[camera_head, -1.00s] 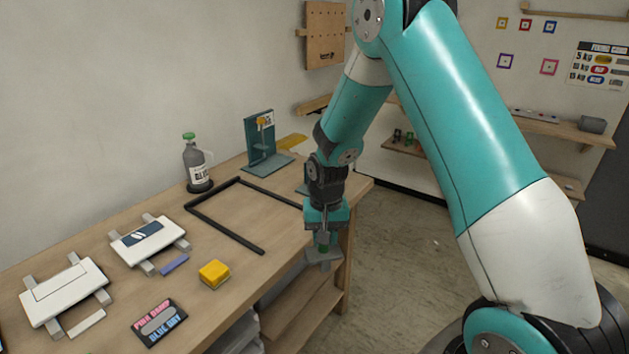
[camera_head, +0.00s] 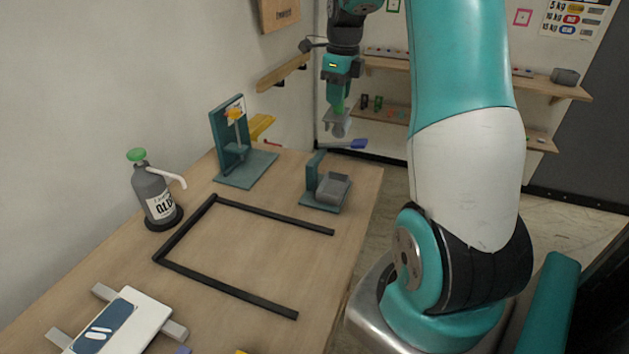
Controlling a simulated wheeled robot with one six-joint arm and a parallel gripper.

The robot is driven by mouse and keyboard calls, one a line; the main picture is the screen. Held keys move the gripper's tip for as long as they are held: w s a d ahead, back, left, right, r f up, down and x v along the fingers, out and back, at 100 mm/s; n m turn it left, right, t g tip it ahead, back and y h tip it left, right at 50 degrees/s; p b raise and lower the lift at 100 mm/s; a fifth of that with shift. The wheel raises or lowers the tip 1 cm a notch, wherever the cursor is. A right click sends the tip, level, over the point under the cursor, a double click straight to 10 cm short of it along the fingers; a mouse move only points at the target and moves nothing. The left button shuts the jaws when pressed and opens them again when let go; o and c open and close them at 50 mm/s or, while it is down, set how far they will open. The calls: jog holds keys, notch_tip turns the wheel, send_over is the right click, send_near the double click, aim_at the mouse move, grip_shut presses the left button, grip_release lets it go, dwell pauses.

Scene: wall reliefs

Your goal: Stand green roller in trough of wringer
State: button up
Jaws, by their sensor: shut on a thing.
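My gripper (camera_head: 338,100) is shut on a small tool with a green part, taken as the green roller (camera_head: 339,108), and holds it in the air beyond the table's far right end. A light grey plate-like part and a rounded part hang just below the green part; fine detail is too small to tell. A teal stand with a grey open box (camera_head: 334,187), which looks like the wringer and its trough, sits at the table's far right corner. The held tool is apart from it, above and behind it in the picture.
A taller teal stand (camera_head: 245,165) and a grey pump bottle (camera_head: 158,200) stand at the back left. A black open frame (camera_head: 185,232) lies on the table (camera_head: 280,235). A wall shelf (camera_head: 283,72) is left of my gripper; more shelves (camera_head: 395,118) are behind it.

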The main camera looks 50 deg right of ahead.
jog(key=shift+w+d+m, duration=0.2)
jog(key=shift+m, duration=0.1)
notch_tip(320, 180, down, 20)
jog(key=p, duration=0.4)
jog(key=shift+r, duration=0.2)
